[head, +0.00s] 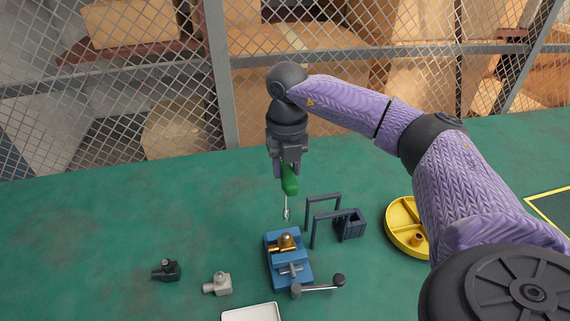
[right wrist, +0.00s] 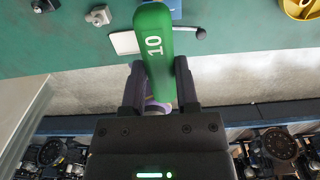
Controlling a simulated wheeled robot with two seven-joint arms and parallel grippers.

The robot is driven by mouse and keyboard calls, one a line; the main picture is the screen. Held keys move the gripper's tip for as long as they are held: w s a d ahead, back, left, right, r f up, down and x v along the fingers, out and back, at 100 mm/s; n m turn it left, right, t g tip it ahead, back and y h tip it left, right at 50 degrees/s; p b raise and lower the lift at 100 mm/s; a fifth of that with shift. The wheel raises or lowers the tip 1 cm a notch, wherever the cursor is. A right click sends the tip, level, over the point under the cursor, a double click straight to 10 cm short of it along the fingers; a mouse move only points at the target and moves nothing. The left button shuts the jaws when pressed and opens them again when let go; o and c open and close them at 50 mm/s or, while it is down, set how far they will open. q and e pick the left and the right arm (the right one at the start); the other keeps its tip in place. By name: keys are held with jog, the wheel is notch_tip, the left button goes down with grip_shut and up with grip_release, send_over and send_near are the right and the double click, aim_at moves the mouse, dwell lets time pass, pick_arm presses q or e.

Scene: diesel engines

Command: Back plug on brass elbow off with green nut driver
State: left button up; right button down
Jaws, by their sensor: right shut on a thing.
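My right gripper (head: 288,165) is shut on the green nut driver (head: 289,183), whose shaft points down with its tip above the table. In the right wrist view the nut driver's green handle (right wrist: 154,50), marked 10, sits between the fingers (right wrist: 156,88). The brass elbow (head: 285,243) is held in a blue vise (head: 273,262), in front of and below the driver tip; they are apart. The plug on the elbow is too small to make out. My left gripper is not in view.
A dark rack with two upright frames (head: 323,198) stands right of the vise. A yellow divided tray (head: 394,226) lies farther right. A dark fitting (head: 167,270), a light grey fitting (head: 217,284) and a white tray (head: 251,313) lie left and front. The table's left is clear; a mesh fence (head: 226,100) stands behind.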

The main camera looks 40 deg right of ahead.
notch_tip(320, 180, down, 2)
jog(key=shift+f+b, duration=0.25)
jog(key=shift+b, duration=0.7)
jog(key=shift+f+b, duration=0.95)
jog(key=shift+f, duration=0.2)
jog(key=shift+r, duration=0.2)
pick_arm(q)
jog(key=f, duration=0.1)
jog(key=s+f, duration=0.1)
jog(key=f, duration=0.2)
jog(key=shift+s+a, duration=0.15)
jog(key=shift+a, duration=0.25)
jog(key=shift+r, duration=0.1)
pick_arm(e)
jog(key=shift+f, duration=0.1)
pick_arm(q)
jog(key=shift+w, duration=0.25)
pick_arm(e)
jog(key=shift+f, duration=0.15)
